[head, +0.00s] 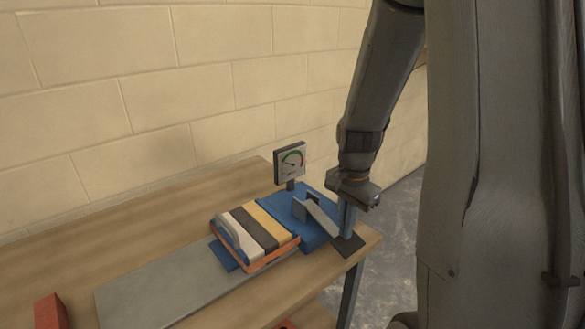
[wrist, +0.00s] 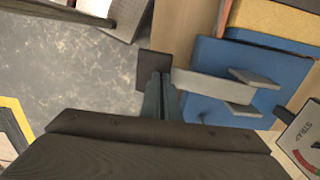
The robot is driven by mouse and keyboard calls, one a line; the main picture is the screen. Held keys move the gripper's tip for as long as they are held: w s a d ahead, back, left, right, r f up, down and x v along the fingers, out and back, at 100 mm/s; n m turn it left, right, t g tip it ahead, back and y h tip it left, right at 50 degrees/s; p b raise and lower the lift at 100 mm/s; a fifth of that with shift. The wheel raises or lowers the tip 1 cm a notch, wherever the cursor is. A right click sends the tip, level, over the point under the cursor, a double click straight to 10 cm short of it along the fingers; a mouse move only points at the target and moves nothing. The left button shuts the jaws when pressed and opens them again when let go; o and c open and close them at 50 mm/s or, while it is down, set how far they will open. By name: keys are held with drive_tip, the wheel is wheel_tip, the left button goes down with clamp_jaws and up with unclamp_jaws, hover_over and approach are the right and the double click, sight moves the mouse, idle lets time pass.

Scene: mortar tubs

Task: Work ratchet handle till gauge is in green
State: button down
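The gauge (head: 290,161) stands on a short post behind the blue base (head: 318,234). Its pale face has a coloured arc with green and red; the dark needle points left, but its exact reading is too small to tell. The pale grey ratchet handle (head: 322,218) slopes down to the right from its bracket on the base. It also shows in the wrist view (wrist: 212,88), along with a corner of the gauge (wrist: 302,147). My gripper (wrist: 160,80) points down at the handle's free end, its fingers together, touching or very close to it. No part of the handle shows between them.
A grey sheet (head: 165,288) and a red block (head: 50,312) lie farther left. Rear-left tabletop is clear.

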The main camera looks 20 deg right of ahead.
drive_tip(key=shift+f, duration=0.4)
wheel_tip(320, 180, up, 13)
drive_tip(key=p, duration=1.1)
drive_tip(key=shift+f, duration=0.2)
drive_tip(key=shift+s, duration=0.1)
drive_tip(key=shift+f+b, duration=2)
drive_tip(key=shift+f, duration=1.7)
wheel_tip(320, 180, up, 7)
drive_tip(key=p, duration=0.6)
drive_tip(key=shift+r, duration=0.2)
